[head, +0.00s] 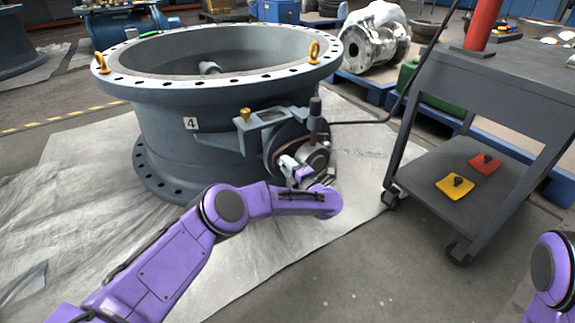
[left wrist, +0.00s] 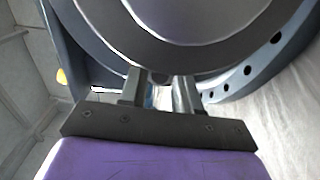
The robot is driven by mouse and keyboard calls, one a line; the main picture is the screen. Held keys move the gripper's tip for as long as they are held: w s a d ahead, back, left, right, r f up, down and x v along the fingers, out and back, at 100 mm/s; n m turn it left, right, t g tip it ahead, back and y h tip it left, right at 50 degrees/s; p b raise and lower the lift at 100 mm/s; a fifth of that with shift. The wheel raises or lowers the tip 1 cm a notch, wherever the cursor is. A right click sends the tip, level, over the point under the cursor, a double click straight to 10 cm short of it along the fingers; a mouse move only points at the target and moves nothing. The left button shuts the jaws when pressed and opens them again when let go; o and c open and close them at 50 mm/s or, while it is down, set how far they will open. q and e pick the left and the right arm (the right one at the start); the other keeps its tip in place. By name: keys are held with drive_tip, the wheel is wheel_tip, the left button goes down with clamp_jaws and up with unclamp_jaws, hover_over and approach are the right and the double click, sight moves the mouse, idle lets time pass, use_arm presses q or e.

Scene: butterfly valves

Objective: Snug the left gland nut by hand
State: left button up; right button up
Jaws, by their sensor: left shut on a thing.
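A large grey butterfly valve body (head: 190,130) stands flange-up on a sheet, marked with a "4" tag. On its right side is a shaft housing with a round actuator flange (head: 283,140) and a metal hub (head: 316,157). My left gripper (head: 300,170) is at the lower front of this hub. In the left wrist view its two fingers (left wrist: 160,95) are closed around a small metal piece (left wrist: 160,79) just below a large round grey part. The piece looks like the left gland nut, but it is mostly hidden by the fingers. My right gripper is outside the views.
A grey cart (head: 480,105) stands close on the right, with a red cylinder (head: 483,22) on top and yellow (head: 454,186) and red (head: 485,164) pieces on its lower shelf. A dark hose runs from the valve side toward the cart. The floor sheet (head: 90,220) in front is clear.

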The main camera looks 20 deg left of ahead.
use_arm(q)
drive_tip(key=shift+d+m+p, duration=0.1)
drive_tip(key=shift+m+p, duration=0.45)
drive_tip(key=shift+m, duration=1.75)
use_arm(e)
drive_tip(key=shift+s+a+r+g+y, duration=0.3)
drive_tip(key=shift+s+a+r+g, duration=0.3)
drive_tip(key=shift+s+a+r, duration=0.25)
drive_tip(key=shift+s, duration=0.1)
use_arm(q)
drive_tip(key=o, duration=1.1)
drive_tip(key=shift+c, duration=0.2)
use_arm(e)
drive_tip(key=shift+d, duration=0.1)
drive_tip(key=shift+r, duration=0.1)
use_arm(q)
drive_tip(key=p+v, duration=0.4)
drive_tip(key=v, duration=0.6)
drive_tip(key=shift+s, duration=0.25)
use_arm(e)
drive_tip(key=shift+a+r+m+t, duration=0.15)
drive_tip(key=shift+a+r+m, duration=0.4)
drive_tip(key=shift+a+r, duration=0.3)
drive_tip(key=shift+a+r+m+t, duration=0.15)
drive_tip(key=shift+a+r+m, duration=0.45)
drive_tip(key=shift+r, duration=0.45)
